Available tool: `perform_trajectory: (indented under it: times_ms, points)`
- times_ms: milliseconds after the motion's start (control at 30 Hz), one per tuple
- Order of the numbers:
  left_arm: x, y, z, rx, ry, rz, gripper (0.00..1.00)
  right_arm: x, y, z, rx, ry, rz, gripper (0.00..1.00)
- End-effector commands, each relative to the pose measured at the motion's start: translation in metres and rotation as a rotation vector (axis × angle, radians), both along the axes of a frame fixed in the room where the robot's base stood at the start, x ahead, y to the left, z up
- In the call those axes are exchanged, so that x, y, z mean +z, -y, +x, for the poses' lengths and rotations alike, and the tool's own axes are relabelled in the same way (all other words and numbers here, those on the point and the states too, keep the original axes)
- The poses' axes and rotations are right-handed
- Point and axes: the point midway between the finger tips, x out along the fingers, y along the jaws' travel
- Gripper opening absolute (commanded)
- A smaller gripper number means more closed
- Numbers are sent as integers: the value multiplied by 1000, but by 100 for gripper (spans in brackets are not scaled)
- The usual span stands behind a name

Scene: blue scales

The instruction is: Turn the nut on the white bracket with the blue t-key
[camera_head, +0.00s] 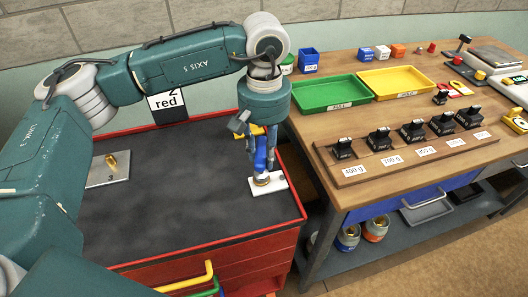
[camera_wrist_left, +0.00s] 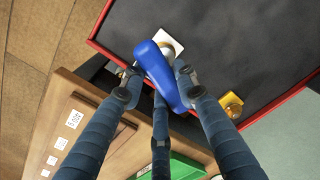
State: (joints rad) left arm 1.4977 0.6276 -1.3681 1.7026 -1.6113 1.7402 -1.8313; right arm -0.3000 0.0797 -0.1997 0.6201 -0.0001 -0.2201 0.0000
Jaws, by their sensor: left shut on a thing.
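My left gripper (camera_head: 262,158) points down over the red cart and is shut on the blue t-key (camera_head: 261,158). The white bracket (camera_head: 279,185) lies flat on the cart's dark top near its right edge. A brass-coloured nut (camera_head: 262,180) shows on the bracket, right under the key. In the left wrist view, the key's blue handle (camera_wrist_left: 160,72) lies between the fingers of my left gripper (camera_wrist_left: 157,88) and hides most of the nut. The white bracket (camera_wrist_left: 173,44) shows beyond it. I cannot tell whether the key is seated on the nut. My right gripper is out of view.
A yellow bracket (camera_wrist_left: 231,104) is close beside the gripper. A grey plate (camera_head: 107,176) with a brass nut lies at the cart's left. The wooden bench (camera_head: 330,122) with green and yellow trays and several weights stands close on the right. The cart's middle is clear.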

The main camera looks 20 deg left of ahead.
Motion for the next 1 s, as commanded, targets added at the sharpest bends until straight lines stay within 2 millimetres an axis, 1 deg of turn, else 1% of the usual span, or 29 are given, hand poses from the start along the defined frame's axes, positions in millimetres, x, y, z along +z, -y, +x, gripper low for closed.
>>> perform_trajectory:
  times_ms: [33,200,467,800,1000]
  points:
    - [-5,0,-2,-27,-8,2,0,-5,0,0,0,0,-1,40]
    - [-4,0,-3,-73,-8,1,0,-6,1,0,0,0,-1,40]
    - [-4,0,-3,-76,-9,1,0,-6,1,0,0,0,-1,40]
    - [-5,0,-4,-222,-9,2,0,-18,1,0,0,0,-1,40]
    - [-4,0,-4,-232,-10,2,0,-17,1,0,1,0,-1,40]
